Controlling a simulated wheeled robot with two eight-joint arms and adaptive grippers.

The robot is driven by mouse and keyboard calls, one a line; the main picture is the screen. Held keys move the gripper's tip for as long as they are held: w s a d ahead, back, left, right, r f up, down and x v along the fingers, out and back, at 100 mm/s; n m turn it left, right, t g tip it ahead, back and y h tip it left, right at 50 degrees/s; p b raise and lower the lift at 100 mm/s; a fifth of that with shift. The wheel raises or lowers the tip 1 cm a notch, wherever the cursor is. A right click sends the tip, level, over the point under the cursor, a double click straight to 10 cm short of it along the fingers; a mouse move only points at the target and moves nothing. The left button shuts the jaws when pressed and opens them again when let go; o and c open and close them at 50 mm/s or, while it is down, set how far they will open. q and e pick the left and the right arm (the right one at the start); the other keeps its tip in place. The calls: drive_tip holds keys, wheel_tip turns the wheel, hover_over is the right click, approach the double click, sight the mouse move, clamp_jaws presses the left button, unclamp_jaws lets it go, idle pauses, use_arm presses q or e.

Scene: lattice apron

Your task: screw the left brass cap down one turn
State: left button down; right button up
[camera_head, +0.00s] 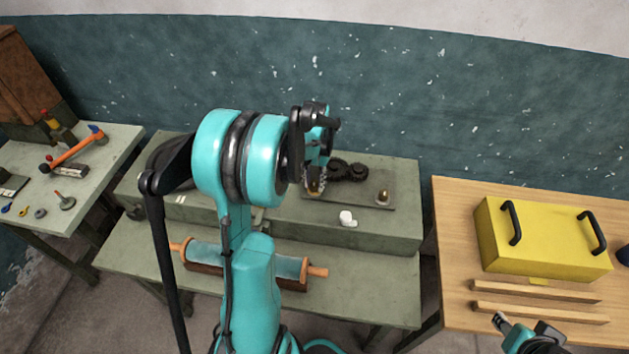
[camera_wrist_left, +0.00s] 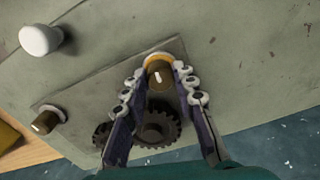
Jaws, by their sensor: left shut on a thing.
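The left brass cap (camera_wrist_left: 159,76) stands on a grey plate (camera_wrist_left: 88,88), with a paler ring at its end. My left gripper (camera_wrist_left: 160,72) has a fingertip on either side of the cap and is shut on it. In the head view my left gripper (camera_head: 315,187) reaches down at the plate's left end and hides most of that cap. The right brass cap (camera_head: 383,198) stands free at the plate's other end; it also shows in the left wrist view (camera_wrist_left: 46,122). Part of my right gripper (camera_head: 502,321) shows at the lower right, its jaws unclear.
Dark gears (camera_head: 348,171) sit on the plate close to my left fingers. A white knob (camera_head: 347,218) stands in front of the plate. A roller with orange handles (camera_head: 250,262) lies nearer. A yellow box (camera_head: 540,240) and wooden bars (camera_head: 535,291) are on the right table.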

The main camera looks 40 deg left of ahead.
sight(315, 183)
idle(0.4)
use_arm(q)
drive_tip(key=c, duration=1.2)
unclamp_jaws()
drive_tip(key=shift+r, duration=0.1)
wheel_tip(315, 183, up, 12)
drive_tip(key=s+d+m+t, duration=0.1)
drive_tip(key=s+d+t, duration=0.1)
drive_tip(key=s+d, duration=0.2)
drive_tip(key=s+d+f+m+t, duration=0.1)
drive_tip(key=s+d, duration=0.3)
drive_tip(key=d, duration=0.6)
drive_tip(key=s+d+f+m+t+b, duration=0.1)
drive_tip(key=s+d+t, duration=0.3)
drive_tip(key=d, duration=0.4)
